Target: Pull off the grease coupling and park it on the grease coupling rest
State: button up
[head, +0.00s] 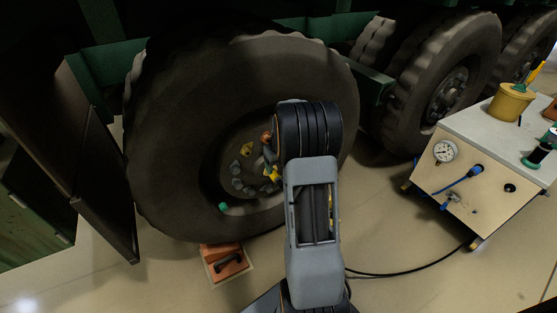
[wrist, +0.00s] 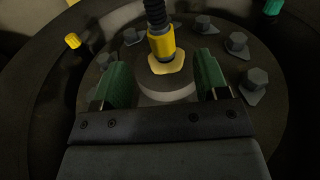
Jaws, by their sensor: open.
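The grease coupling (wrist: 161,44) is a yellow fitting with a black hose at its top, in the upper middle of the wrist view. Its wider, paler yellow foot sits at a round grey boss (wrist: 167,90) on the wheel hub. My gripper (wrist: 163,72) is open, with one green-padded finger on each side of the coupling's foot and visible gaps to both. In the head view my arm hides most of the gripper and part of the hub; a yellow piece (head: 272,173) shows beside it. I cannot pick out the grease coupling rest for sure.
Grey bolts (wrist: 256,78) ring the hub, with a yellow cap (wrist: 72,41) and a green one (wrist: 273,7) farther out. A cart (head: 470,150) with gauge, blue hose and yellow pot (head: 511,103) stands right. An orange chock (head: 228,262) lies below the tyre (head: 170,130).

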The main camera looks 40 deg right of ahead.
aim_at(278, 179)
jog(key=f, duration=0.2)
jog(key=f+b, duration=0.1)
jog(key=f, duration=0.1)
jog(key=w+f+b, duration=0.1)
jog(key=f, duration=0.2)
jog(key=shift+f, duration=0.1)
jog(key=shift+c, duration=0.4)
jog(key=c, duration=1.1)
jog(key=shift+s, duration=0.15)
jog(key=shift+s, duration=0.4)
jog(key=shift+s+a, duration=0.15)
jog(key=shift+s, duration=0.85)
jog(key=s, duration=0.6)
jog(key=shift+s+a, duration=0.15)
jog(key=shift+a, duration=0.25)
